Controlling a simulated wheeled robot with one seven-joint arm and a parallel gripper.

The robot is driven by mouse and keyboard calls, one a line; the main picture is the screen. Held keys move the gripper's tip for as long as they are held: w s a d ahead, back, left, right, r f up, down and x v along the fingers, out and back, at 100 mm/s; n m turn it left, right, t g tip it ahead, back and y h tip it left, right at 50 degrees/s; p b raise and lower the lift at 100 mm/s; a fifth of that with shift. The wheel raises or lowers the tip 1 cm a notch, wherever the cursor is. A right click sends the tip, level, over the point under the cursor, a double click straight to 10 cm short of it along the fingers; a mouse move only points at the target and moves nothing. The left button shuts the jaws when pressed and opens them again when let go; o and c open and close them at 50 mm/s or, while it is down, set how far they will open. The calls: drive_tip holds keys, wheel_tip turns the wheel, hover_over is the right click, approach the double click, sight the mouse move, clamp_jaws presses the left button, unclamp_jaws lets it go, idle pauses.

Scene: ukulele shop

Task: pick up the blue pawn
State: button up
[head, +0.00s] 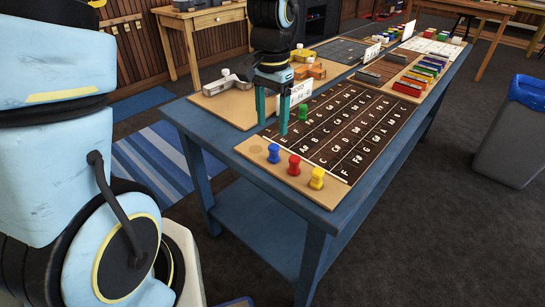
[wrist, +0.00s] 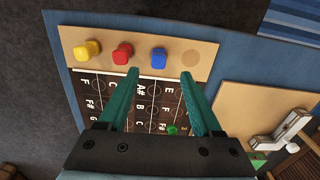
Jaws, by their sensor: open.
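The blue pawn (head: 274,153) stands upright on the near tan strip of the lettered board (head: 263,171), at the left end of a row of pawns. It also shows in the wrist view (wrist: 158,58), beyond and between the fingertips. My gripper (head: 271,122) is open and empty, its two teal fingers pointing down above the board's left side. In the wrist view my gripper (wrist: 160,75) has its fingers spread wide, with the blue pawn apart from both.
A red pawn (head: 294,165) and a yellow pawn (head: 317,178) stand right of the blue one. A green pawn (head: 303,112) stands on the lettered grid near my fingers. The blue table (head: 330,217) also holds colored blocks (head: 408,88) farther back. A grey bin (head: 505,140) stands at right.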

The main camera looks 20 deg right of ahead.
sight(274, 146)
drive_tip(key=shift+d+f+p, duration=0.15)
drive_tip(key=shift+f+p, duration=0.2)
drive_tip(key=shift+f, duration=1.85)
drive_tip(key=shift+d+f+p, duration=0.1)
drive_tip(key=shift+f+p, duration=0.2)
drive_tip(key=shift+f, duration=1.85)
clamp_jaws()
